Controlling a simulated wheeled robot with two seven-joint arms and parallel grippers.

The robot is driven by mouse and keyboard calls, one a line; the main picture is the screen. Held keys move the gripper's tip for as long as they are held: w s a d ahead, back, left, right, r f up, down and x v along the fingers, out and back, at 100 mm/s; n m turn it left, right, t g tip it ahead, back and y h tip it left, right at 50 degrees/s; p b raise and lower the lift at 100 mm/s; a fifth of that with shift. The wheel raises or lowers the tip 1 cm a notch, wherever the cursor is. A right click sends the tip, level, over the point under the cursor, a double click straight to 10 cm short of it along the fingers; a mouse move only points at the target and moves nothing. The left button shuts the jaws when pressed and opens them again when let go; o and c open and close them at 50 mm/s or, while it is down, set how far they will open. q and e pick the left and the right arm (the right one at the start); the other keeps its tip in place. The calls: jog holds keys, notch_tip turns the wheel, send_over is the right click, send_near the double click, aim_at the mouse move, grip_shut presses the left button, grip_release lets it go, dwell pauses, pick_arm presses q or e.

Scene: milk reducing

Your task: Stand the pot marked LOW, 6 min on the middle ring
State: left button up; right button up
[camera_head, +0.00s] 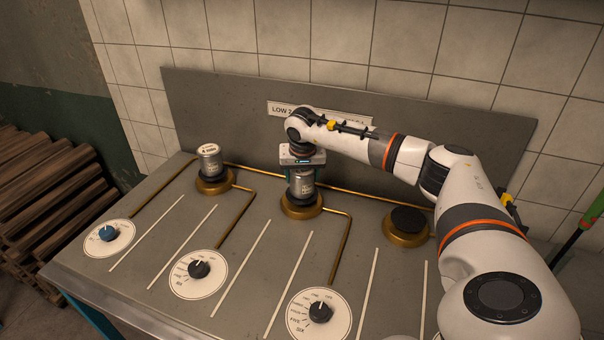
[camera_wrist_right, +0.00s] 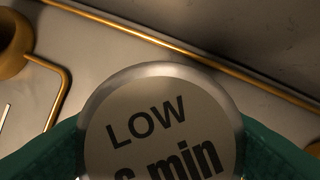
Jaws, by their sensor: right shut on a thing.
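The pot marked LOW, 6 min (camera_head: 301,185) is a small metal cylinder, upright at the middle ring (camera_head: 301,210). Its pale lid (camera_wrist_right: 150,105) shows LOW and a partly cut-off "6 min" in the wrist view. My right gripper (camera_head: 303,172) points down from above, its green fingers shut on the pot's two sides. The pot's base is over the ring's dark plate; I cannot tell for sure whether it rests on it. My left gripper is not in view.
Another pot (camera_head: 209,160) stands on the left ring (camera_head: 214,186). The right ring (camera_head: 407,226) is empty, close beside my right arm. Brass pipes and three dials, one with a blue knob (camera_head: 108,233), lie on the worktop. A grey back panel (camera_head: 220,105) stands behind.

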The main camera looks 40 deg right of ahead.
jog(key=shift+f, duration=0.1)
jog(key=o, duration=1.1)
jog(key=shift+r, duration=0.3)
jog(key=shift+s+a+r, duration=0.1)
jog(key=shift+a+r, duration=0.05)
jog(key=shift+r, duration=0.2)
jog(key=b+v, duration=0.1)
jog(key=v, duration=1)
